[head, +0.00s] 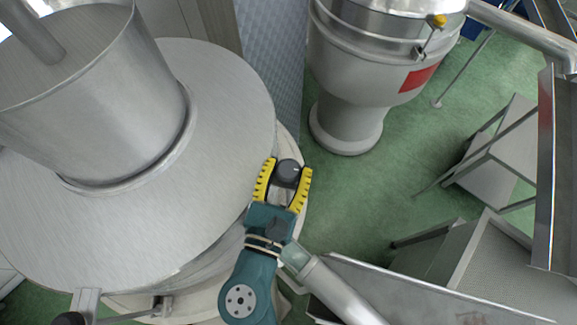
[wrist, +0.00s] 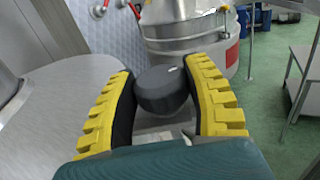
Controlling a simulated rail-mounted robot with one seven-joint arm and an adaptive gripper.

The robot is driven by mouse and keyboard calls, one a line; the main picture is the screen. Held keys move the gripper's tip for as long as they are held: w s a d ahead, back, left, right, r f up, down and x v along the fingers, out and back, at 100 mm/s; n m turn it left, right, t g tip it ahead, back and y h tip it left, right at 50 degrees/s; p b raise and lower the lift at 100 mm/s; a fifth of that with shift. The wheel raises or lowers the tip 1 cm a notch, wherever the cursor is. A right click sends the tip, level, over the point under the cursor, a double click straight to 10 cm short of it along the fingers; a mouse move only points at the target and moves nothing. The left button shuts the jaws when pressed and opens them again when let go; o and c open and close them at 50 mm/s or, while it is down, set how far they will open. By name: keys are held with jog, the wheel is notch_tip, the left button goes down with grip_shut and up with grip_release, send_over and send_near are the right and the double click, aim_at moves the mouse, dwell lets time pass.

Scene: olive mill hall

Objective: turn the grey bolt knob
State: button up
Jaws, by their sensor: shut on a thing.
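The grey bolt knob (head: 289,171) is a dark grey round cap at the edge of the large steel machine with the round lid. It also shows in the wrist view (wrist: 163,90), between the two yellow-ribbed fingers. My gripper (head: 285,183) is shut on the knob, one finger on each side; in the wrist view the dark finger pads (wrist: 168,98) lie close against it. A pale metal part shows just below the knob, between the fingers. The knob's far side is hidden.
The steel lid (head: 225,130) with its cylinder (head: 105,105) fills the left. A grey vessel with a red label (head: 418,77) stands behind. Steel troughs (head: 500,270) and a stand (head: 500,150) are at the right. Green floor (head: 400,170) is open between them.

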jog(key=shift+r+m+h, duration=0.3)
jog(key=shift+m+h, duration=0.1)
jog(key=shift+h, duration=0.2)
jog(key=o, duration=1.2)
jog(key=shift+f, duration=0.1)
jog(key=shift+s+a+f, duration=0.1)
jog(key=v, duration=1.1)
jog(key=shift+s+a+r, duration=0.1)
jog(key=shift+s+r, duration=0.15)
jog(key=shift+s, duration=0.1)
